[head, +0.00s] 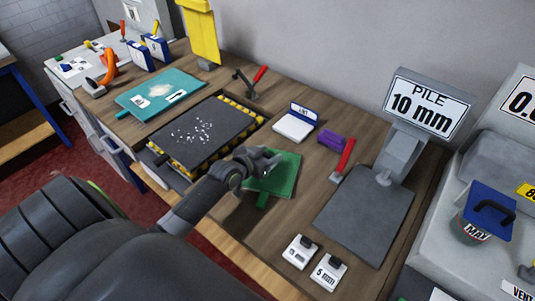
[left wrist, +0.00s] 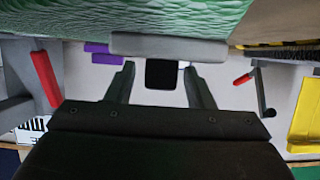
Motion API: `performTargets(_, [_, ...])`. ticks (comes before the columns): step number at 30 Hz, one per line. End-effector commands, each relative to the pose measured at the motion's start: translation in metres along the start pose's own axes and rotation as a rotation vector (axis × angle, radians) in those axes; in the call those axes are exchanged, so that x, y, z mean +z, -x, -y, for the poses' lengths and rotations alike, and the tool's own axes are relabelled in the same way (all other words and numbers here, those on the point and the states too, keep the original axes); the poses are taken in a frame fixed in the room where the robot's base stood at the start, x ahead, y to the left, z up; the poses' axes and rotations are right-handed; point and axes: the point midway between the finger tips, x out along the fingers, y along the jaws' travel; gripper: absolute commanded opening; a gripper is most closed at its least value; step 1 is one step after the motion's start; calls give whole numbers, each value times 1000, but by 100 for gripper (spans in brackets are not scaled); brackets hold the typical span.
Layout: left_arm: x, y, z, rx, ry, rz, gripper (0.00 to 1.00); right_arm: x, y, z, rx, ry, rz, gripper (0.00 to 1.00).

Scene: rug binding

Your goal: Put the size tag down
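A size tag, a pale grey plate (left wrist: 168,46) with a black knob (left wrist: 160,74), is at my left gripper in the left wrist view. Its plate lies against the green textured pad, which also shows in the head view (head: 284,180). My left gripper (head: 268,160) is over the pad; in the wrist view its two fingers (left wrist: 160,78) stand on either side of the knob with a small gap on each side. The plate's face is hidden. Two more white tags with black knobs, one (head: 299,252) and one reading 5 mm (head: 327,273), lie near the front edge. My right gripper is not in view.
A dark slab labelled PILE 10 mm (head: 367,215) stands right of the pad. A red-handled tool (head: 343,160), a purple block (head: 331,140) and a white box (head: 293,127) lie behind. A black tray (head: 205,133) is on the left. Bare wood separates pad and tags.

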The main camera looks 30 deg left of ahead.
Motion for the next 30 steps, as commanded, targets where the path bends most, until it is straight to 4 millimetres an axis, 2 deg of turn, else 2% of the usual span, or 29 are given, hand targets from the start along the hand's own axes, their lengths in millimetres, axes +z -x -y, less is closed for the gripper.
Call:
performTargets(10, [-4,1,0,0,0,-1,48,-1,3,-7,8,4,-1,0])
performTargets(13, [-3,9,0,0,-1,-1,48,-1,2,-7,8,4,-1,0])
performTargets(30, [-2,105,1,0,-3,2,48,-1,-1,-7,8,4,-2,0])
